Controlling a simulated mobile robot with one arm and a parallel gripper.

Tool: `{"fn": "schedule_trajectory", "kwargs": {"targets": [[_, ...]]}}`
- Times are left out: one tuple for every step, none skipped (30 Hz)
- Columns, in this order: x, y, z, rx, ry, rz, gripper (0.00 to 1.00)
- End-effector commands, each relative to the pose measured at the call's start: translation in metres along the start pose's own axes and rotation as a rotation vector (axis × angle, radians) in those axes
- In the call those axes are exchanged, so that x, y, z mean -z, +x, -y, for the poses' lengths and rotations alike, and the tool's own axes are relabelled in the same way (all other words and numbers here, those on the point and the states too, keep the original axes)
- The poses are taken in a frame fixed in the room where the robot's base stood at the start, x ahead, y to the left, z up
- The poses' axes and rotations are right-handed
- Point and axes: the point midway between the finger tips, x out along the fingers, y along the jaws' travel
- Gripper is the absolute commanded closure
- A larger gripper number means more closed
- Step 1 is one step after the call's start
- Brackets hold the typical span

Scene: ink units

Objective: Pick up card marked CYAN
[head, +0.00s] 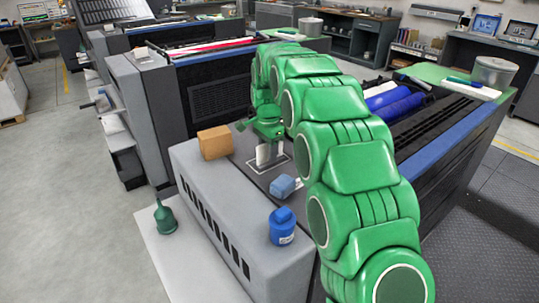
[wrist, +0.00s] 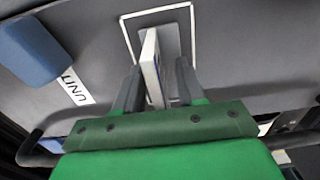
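A pale upright card (head: 263,154) stands inside a white outlined rectangle on the dark top of the grey unit. In the wrist view the card (wrist: 152,62) is seen almost edge-on, and no marking on it can be read. My gripper (head: 267,138) is above and around it, pointing down. In the wrist view my gripper's two fingers (wrist: 159,72) are apart, with the card between them. A gap shows between the card and the right finger. Whether the left finger touches the card I cannot tell.
A tan box (head: 215,142), a blue-grey block (head: 283,186) and a blue bottle (head: 282,227) stand on the same unit. A green funnel-like bottle (head: 165,217) stands on a lower pale surface. A white label (wrist: 74,86), partly reading UNI, lies near the block.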

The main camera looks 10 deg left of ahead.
Motion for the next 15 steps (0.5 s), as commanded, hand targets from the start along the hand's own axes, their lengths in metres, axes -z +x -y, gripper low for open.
{"fn": "schedule_trajectory", "kwargs": {"targets": [[-0.0001, 0.0002, 0.0, 0.0, 0.0, 0.0, 0.61], [-0.0001, 0.0, 0.0, 0.0, 0.0, 0.0, 0.61], [-0.0001, 0.0, 0.0, 0.0, 0.0, 0.0, 0.61], [-0.0001, -0.0001, 0.0, 0.0, 0.0, 0.0, 0.61], [-0.0001, 0.0, 0.0, 0.0, 0.0, 0.0, 0.62], [-0.0002, 0.0, -0.0001, 0.0, 0.0, 0.0, 0.68], [-0.0001, 0.0, -0.0001, -0.001, 0.0, 0.0, 0.73], [-0.0002, 0.0, -0.0001, -0.001, 0.0, 0.0, 0.78], [-0.0002, 0.0, -0.0001, -0.001, 0.0, 0.0, 0.84], [-0.0002, 0.0, -0.0002, -0.001, 0.0, 0.0, 0.88], [-0.0002, 0.0, -0.0002, -0.001, 0.0, 0.0, 0.93], [-0.0002, 0.0, -0.0002, -0.001, 0.0, 0.001, 0.99], [-0.0002, 0.0, -0.0002, -0.001, 0.0, 0.001, 1.0], [-0.0002, 0.0, -0.0002, -0.001, 0.0, 0.001, 1.0], [-0.0002, 0.0, -0.0002, -0.001, 0.0, 0.001, 1.0]]}}
